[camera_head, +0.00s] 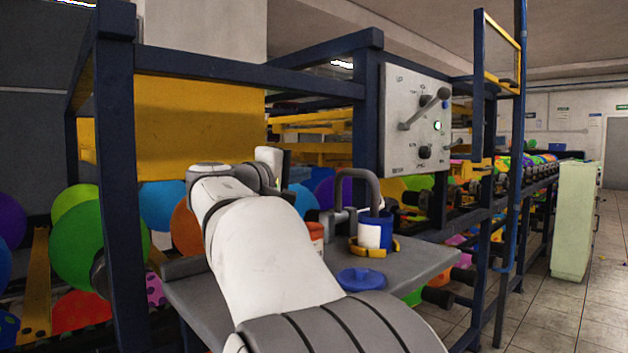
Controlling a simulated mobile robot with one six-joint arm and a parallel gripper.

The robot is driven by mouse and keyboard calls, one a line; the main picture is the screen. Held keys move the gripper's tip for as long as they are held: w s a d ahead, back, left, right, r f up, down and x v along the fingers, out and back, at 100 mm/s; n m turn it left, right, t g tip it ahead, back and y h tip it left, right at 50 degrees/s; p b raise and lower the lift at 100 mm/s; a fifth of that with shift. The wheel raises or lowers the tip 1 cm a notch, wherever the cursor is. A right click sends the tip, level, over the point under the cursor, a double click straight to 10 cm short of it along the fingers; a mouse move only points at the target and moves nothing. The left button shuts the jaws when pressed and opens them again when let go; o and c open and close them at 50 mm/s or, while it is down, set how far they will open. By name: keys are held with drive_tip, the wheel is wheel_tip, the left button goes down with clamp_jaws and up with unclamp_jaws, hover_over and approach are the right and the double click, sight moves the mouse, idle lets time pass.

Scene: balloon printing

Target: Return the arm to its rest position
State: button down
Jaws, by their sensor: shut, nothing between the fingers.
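My white and grey arm (262,255) rises from the bottom of the head view and reaches over the grey table (415,262). Its elbow is at the upper left of the arm, and its far part bends away to the right behind it. My gripper's fingers cannot be made out; the arm's own links hide that end. A blue can with a white label (369,236) stands on the table to the right of the arm, with a yellow piece around its base. A grey bent pipe reaches over the can.
A round blue lid (361,279) lies near the table's front edge. An orange and white container (315,237) is beside the arm. Dark blue frame posts (121,180) stand close at left. A control panel (414,123) with levers hangs behind the table. Tiled floor is open at right.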

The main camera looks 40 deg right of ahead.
drive_tip(key=shift+a, duration=0.4)
